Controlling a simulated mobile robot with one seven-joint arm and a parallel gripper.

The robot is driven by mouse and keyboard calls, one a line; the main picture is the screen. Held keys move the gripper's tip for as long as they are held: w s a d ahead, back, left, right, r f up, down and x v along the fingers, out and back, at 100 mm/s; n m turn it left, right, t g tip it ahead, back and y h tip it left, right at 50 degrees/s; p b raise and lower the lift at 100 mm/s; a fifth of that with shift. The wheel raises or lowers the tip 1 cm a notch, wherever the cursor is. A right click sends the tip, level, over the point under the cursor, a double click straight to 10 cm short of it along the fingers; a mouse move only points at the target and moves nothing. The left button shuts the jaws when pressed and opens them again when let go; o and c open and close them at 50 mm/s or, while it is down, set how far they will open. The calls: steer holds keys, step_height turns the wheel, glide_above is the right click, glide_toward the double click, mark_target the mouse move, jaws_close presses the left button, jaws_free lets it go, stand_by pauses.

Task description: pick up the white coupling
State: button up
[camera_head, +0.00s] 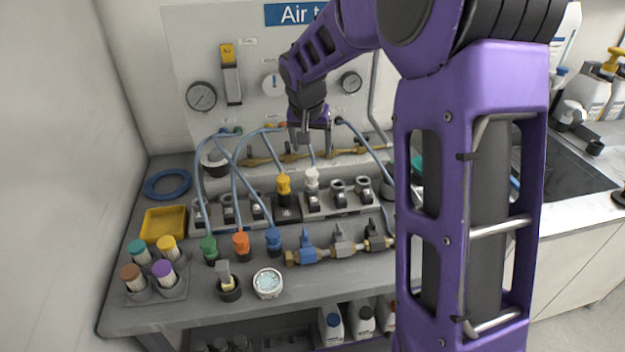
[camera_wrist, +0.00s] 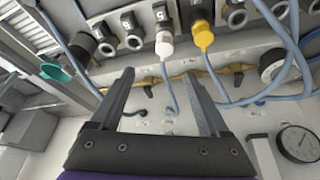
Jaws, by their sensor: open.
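The white coupling (camera_head: 311,178) stands upright in a socket of the grey block on the bench, right of the yellow coupling (camera_head: 283,186). In the wrist view the white coupling (camera_wrist: 164,44) shows at the top, beyond my fingertips, with the yellow coupling (camera_wrist: 202,36) beside it. A blue hose runs by the white coupling. My gripper (camera_head: 315,140) is above and behind the couplings, near the wall panel. In the wrist view my gripper (camera_wrist: 158,76) is open, with nothing held between its fingers.
Blue hoses (camera_head: 262,178) arch over the block at left. A brass pipe (camera_head: 285,158) runs behind. Empty sockets (camera_head: 338,190) stand right of the white coupling. Green, orange and blue couplings (camera_head: 241,244) and a valve manifold (camera_head: 342,245) stand in front. Gauges (camera_head: 201,96) are on the panel.

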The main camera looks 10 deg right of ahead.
mark_target(311, 173)
steer(key=x, duration=0.7)
steer(key=shift+w+f, duration=0.1)
steer(key=shift+f, duration=0.1)
steer(key=x, duration=0.2)
steer(key=a+x, duration=0.1)
steer(key=x, duration=0.1)
steer(key=shift+f+b, duration=0.3)
steer(key=shift+f, duration=0.15)
steer(key=shift+w+d+f, duration=0.15)
steer(key=shift+f, duration=0.2)
